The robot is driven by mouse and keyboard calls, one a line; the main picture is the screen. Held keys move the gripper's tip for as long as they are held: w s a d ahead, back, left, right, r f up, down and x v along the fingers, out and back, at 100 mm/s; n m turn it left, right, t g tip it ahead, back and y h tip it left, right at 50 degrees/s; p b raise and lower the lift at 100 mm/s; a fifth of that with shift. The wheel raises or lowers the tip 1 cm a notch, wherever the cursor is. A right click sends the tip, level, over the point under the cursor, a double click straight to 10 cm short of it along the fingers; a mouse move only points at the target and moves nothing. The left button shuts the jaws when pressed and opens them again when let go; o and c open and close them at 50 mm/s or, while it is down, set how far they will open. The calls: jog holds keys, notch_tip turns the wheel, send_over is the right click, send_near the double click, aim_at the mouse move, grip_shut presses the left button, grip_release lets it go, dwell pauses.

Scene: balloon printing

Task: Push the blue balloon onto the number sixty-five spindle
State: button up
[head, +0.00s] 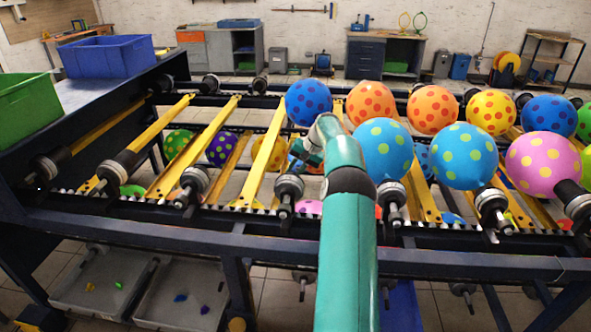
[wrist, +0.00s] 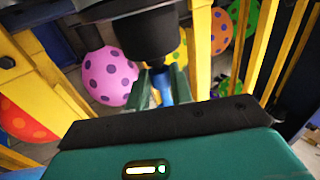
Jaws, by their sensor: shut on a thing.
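My gripper (wrist: 160,88) is shut on a small blue piece, the uninflated blue balloon (wrist: 163,91), of which only a little shows between the green fingers. In the wrist view a black spindle (wrist: 150,35) lies just beyond the fingertips, close to the balloon; I cannot tell whether they touch. In the head view my gripper (head: 304,156) is beside the front-row spindle (head: 289,187), which has no inflated balloon on it. The balloon is hidden there by my arm and hand. No spindle number is readable, so I cannot tell which is sixty-five.
Inflated dotted balloons stand close on the right, including a light blue one (head: 384,150) next to my arm and a pink one (head: 542,164). A dark blue one (head: 308,102) is behind my gripper. Yellow bars (head: 208,145) cross the rack. Spindles to the left are bare.

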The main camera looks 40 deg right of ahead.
jog(key=shift+s+a, duration=0.25)
jog(key=shift+a, duration=0.1)
dwell(0.4)
jog(key=o, duration=0.8)
jog(key=shift+o, duration=0.2)
jog(key=v, duration=0.9)
jog(key=shift+a, duration=0.1)
